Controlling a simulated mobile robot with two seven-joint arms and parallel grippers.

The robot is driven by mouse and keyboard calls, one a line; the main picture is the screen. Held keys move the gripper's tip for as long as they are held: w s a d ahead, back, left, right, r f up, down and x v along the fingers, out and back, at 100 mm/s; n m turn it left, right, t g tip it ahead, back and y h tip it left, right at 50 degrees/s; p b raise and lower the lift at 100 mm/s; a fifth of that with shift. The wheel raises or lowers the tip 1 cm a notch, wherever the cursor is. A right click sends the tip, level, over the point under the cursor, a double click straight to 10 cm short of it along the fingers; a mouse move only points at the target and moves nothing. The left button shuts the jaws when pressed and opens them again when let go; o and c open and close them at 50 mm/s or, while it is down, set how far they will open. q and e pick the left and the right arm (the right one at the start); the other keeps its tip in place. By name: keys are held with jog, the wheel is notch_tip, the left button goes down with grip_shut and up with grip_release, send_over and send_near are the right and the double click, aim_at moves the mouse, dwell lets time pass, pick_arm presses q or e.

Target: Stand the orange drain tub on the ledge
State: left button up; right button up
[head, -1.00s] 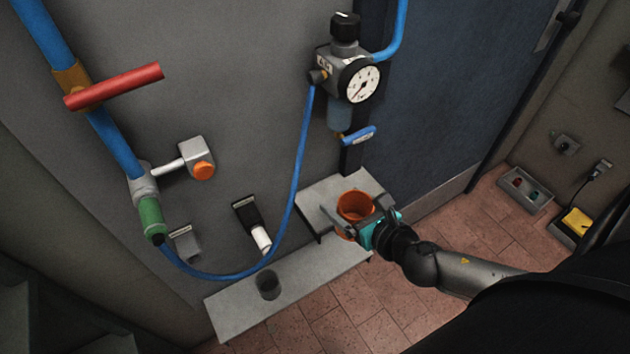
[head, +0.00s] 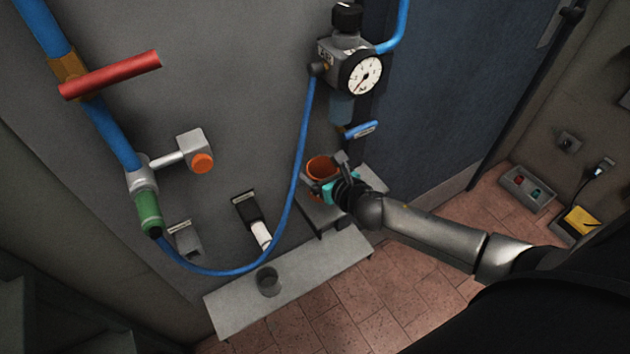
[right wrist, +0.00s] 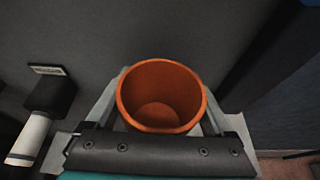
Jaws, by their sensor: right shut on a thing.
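The orange drain tub (head: 322,166) is upright, its open mouth facing up, near the wall below the gauge unit. My right gripper (head: 325,176) is shut on it, with a finger on each side. In the right wrist view the tub (right wrist: 160,92) sits between the fingers, looks empty inside, and hides its own underside. The small grey ledge (head: 316,213) lies below the tub and gripper, partly covered by them. I cannot tell whether the tub's base touches it. My left gripper is not in view.
The gauge unit (head: 350,65) with a blue lever (head: 361,130) is just above the tub. A blue hose (head: 298,150) hangs close to its left. A lower grey bench (head: 225,308) carries a dark cup (head: 268,282). A white-tipped wall fitting (head: 260,234) is left of the ledge.

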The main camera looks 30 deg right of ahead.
notch_tip(320, 180, down, 4)
jog(key=shift+b, duration=1.1)
jog(key=shift+w, duration=0.2)
jog(key=shift+f, duration=0.2)
jog(key=o, duration=1)
jog(key=shift+r, duration=0.15)
